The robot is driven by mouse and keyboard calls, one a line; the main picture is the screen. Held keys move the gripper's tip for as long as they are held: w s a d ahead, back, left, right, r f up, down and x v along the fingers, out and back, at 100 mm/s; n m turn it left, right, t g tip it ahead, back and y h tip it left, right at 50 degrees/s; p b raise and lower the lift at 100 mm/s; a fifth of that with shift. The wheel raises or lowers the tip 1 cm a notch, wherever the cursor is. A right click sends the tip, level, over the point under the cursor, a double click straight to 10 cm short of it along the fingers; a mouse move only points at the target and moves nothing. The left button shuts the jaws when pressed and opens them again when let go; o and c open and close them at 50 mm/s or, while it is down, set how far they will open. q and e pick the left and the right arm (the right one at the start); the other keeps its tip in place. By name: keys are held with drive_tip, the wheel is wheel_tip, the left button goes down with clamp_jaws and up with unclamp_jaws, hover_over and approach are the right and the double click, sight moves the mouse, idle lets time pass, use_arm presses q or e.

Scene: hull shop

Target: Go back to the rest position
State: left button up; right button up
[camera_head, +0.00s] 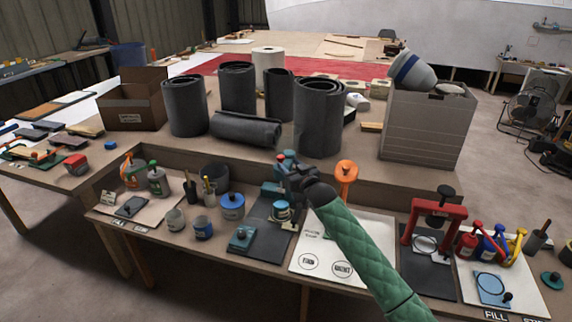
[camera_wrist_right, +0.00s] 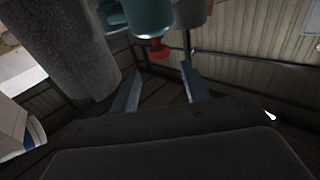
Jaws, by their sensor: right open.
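My right arm, in a green quilted sleeve, comes in from the lower right of the head view. Its dark right gripper (camera_head: 294,180) is over the middle of the workbench, in front of a teal device (camera_head: 282,212) that it partly hides. In the right wrist view the two fingers of the gripper (camera_wrist_right: 160,92) stand apart with nothing between them. A teal part with a red knob (camera_wrist_right: 156,50) shows just beyond the fingers there; I cannot tell whether they touch it. My left gripper is not in view.
An orange-topped item (camera_head: 346,172) stands just right of the gripper. A red press frame (camera_head: 434,212) is further right. Dark rolls (camera_head: 318,118) and a grey box (camera_head: 420,130) stand on the raised shelf behind. Small pots (camera_head: 203,228) crowd the left.

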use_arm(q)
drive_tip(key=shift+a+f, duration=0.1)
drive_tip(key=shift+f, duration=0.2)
use_arm(e)
drive_tip(key=shift+s+d, duration=0.1)
drive_tip(key=shift+s, duration=0.15)
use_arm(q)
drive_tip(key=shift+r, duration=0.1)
